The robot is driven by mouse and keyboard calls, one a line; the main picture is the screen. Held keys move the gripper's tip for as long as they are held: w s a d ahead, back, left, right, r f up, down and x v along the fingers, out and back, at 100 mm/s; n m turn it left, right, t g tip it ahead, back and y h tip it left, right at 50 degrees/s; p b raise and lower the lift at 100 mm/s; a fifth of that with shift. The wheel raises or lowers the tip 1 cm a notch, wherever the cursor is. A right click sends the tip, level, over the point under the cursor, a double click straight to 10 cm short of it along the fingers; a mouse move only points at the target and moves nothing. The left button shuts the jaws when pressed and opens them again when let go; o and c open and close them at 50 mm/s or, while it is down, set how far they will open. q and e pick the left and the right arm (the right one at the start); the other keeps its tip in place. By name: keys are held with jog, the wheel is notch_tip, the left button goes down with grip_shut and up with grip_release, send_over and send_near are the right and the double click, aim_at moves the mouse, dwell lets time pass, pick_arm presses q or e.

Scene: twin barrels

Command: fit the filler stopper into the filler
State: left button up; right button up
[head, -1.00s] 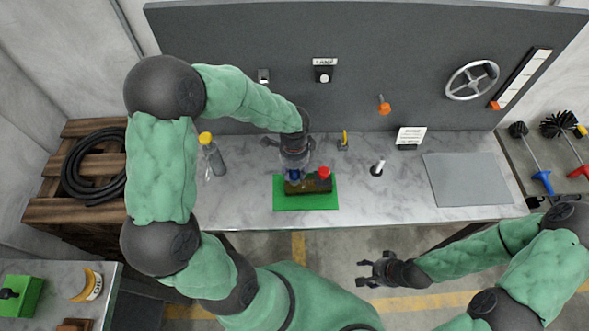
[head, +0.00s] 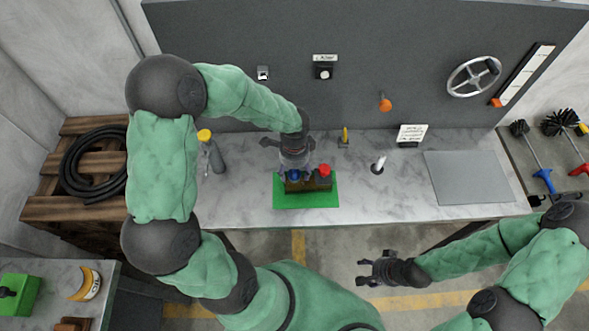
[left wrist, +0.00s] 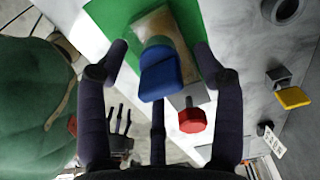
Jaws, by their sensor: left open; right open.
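A block (head: 310,185) lies on a green mat (head: 305,203) on the bench. A blue-topped piece (head: 294,175) and a red-topped piece (head: 324,171) stand side by side on the block. Which one is the filler stopper, I cannot tell. My left gripper (head: 295,170) is open above the block at the blue-topped piece. In the left wrist view the blue top (left wrist: 160,75) sits between the spread fingers (left wrist: 160,52), with no clear contact, and the red top (left wrist: 193,121) is beside it. My right gripper (head: 366,269) is open and empty in front of the bench. The filler is not clearly identifiable.
A short metal post (head: 379,165), a yellow-handled fitting (head: 345,137) and a white card (head: 411,133) stand right of the mat. A yellow-capped bottle (head: 212,153) stands left. A grey panel (head: 467,178) lies at right. A handwheel (head: 473,77) is on the back wall.

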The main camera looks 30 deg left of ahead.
pick_arm(q)
jog(key=shift+r, duration=0.1)
notch_tip(320, 180, up, 12)
dwell(0.5)
dwell(0.5)
